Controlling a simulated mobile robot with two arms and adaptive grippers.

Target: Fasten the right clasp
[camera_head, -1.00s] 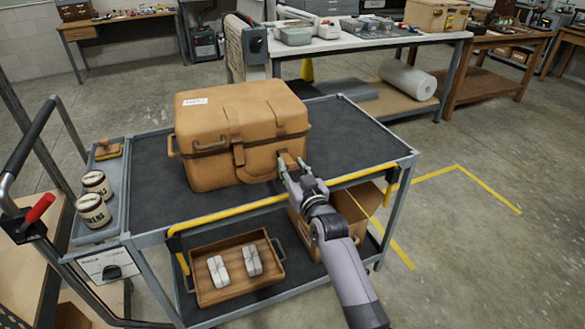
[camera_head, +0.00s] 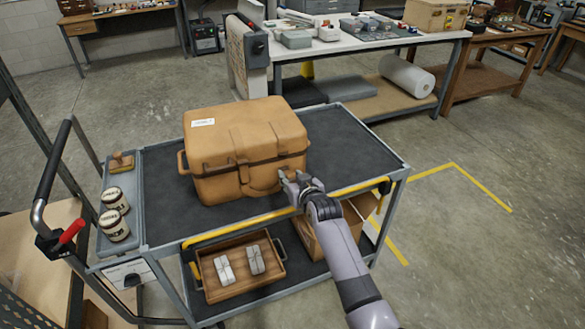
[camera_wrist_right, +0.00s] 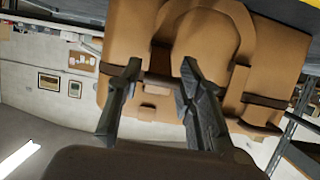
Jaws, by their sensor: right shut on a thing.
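The tan case (camera_head: 215,150) stands with its lid down on the cart, a dark strap running along its front. A strap with a buckle (camera_head: 243,172) hangs at the front middle. My right gripper (camera_head: 284,180) is at the front right of the case, shut on the right clasp. In the right wrist view the case appears upside down, and the right clasp (camera_wrist_right: 160,79) lies between the fingertips of the right gripper (camera_wrist_right: 160,70). The fingers hide most of the clasp in the head view; whether it is latched cannot be told. My left gripper is not in view.
The cart top (camera_head: 350,140) is clear around the case. A wooden tray (camera_head: 235,292) with white bundles and a cardboard box (camera_head: 335,232) sit on the lower shelf. A yellow rail (camera_head: 240,226) edges the cart's front.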

